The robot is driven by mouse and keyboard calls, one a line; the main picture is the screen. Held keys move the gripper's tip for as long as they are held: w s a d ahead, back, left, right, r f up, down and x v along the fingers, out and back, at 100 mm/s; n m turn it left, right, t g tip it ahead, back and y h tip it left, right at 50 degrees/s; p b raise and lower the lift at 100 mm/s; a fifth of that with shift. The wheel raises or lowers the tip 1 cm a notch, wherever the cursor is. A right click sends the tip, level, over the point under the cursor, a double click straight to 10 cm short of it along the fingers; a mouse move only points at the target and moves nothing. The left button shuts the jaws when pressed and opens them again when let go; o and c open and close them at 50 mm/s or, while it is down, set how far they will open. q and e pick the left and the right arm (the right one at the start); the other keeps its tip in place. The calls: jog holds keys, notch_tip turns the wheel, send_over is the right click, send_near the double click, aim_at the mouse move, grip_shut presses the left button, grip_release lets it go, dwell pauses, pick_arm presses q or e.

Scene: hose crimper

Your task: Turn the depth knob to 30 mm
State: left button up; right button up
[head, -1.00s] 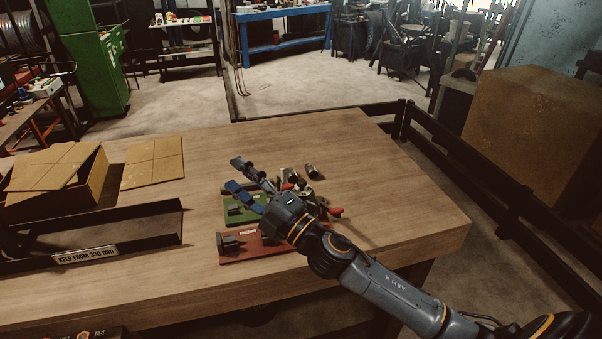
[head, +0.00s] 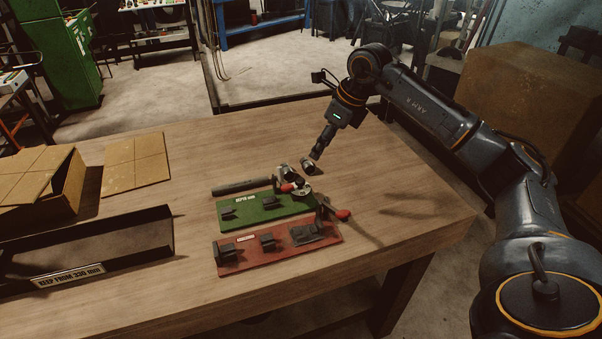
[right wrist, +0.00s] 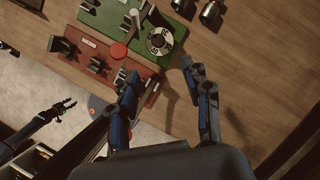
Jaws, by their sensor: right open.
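The depth knob is a round pale dial with dark marks (right wrist: 160,40) on the green plate (right wrist: 180,22) in the right wrist view. In the head view the dial (head: 301,191) sits at the right end of the green plate (head: 255,214). Its setting is too small to read surely. My right gripper (head: 317,153) points down above the table behind the dial in the head view. In the right wrist view its two fingers (right wrist: 162,82) are apart and empty, with the dial beyond their tips. My left gripper (right wrist: 62,108) shows small at the left there.
A red plate (head: 280,257) with dark blocks lies in front of the green one. Red-tipped levers stand near the dial. Metal fittings (head: 309,168) and a dark rod (head: 241,187) lie behind.

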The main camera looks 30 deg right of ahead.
aim_at(301, 180)
jog(key=p+x, duration=0.2)
jog(key=x, duration=0.4)
jog(key=p+x, duration=0.1)
jog(key=x, duration=0.5)
jog(key=shift+a+p, duration=0.25)
jog(key=shift+p, duration=0.15)
jog(key=shift+w+f, duration=0.15)
jog(key=shift+f, duration=0.3)
grip_shut()
